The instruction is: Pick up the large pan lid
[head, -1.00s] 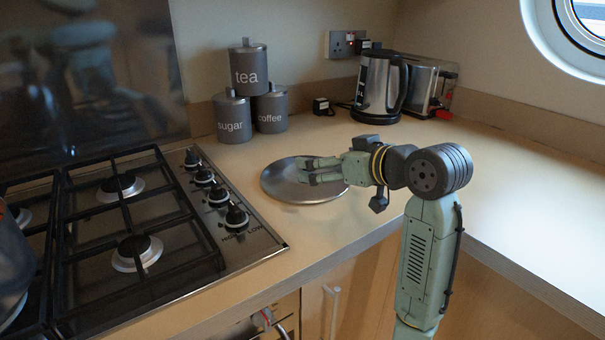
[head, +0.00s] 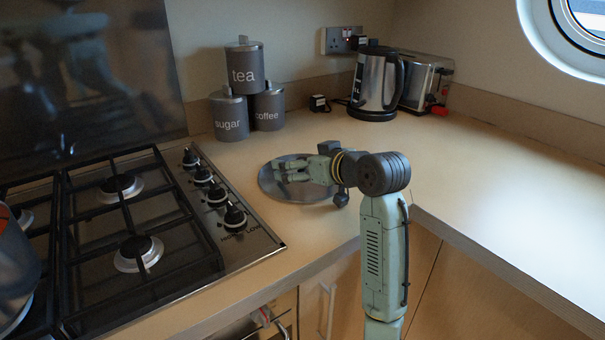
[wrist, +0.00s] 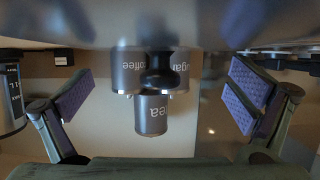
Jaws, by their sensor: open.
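The large pan lid (head: 298,194) is a round, shiny metal disc lying on the counter between the hob and the counter's corner. In the wrist view, which looks upside down, its grey surface (wrist: 160,22) fills the top. A dark knob (wrist: 159,74) stands out from it, in line with the gap between my fingers. My gripper (head: 276,171) is low over the lid in the head view, pointing left. It is open and empty, with a purple-padded finger on each side of the wrist view (wrist: 162,96). The knob is hard to make out in the head view.
Tea (head: 246,68), sugar (head: 229,117) and coffee (head: 268,109) canisters stand stacked behind the lid. The gas hob (head: 130,235) is to the left. A kettle (head: 376,85) and toaster (head: 427,84) stand at the back right. The right-hand counter (head: 500,185) is clear.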

